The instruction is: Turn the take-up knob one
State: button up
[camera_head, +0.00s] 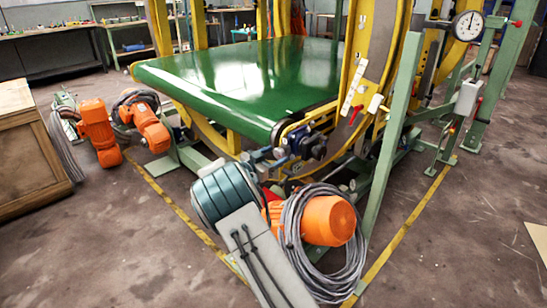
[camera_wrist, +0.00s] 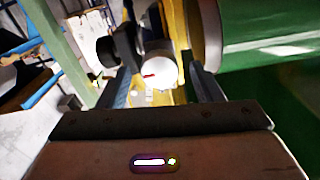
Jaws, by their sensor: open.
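A round white-faced knob (camera_wrist: 161,69) with a small red mark shows in the wrist view. It lies between the two fingers of my gripper (camera_wrist: 157,48), which are apart with a gap visible on either side of it. I cannot tell how far ahead of the fingertips the knob is. A darker round part (camera_wrist: 107,50) sits beyond the left finger. In the head view my gripper (camera_head: 290,148) is at the near corner of the green belt, by dark fittings on the yellow frame. The knob cannot be made out clearly there.
The green belt (camera_head: 240,75) and its end roller lie close by my gripper. A slanted green post (camera_head: 392,130) stands to the right. An orange motor (camera_head: 328,220) with coiled grey cable (camera_head: 292,225) is below.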

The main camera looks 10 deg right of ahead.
jog(key=c, duration=1)
jog(key=shift+f+n+b, duration=0.1)
jog(key=shift+n+b, duration=0.3)
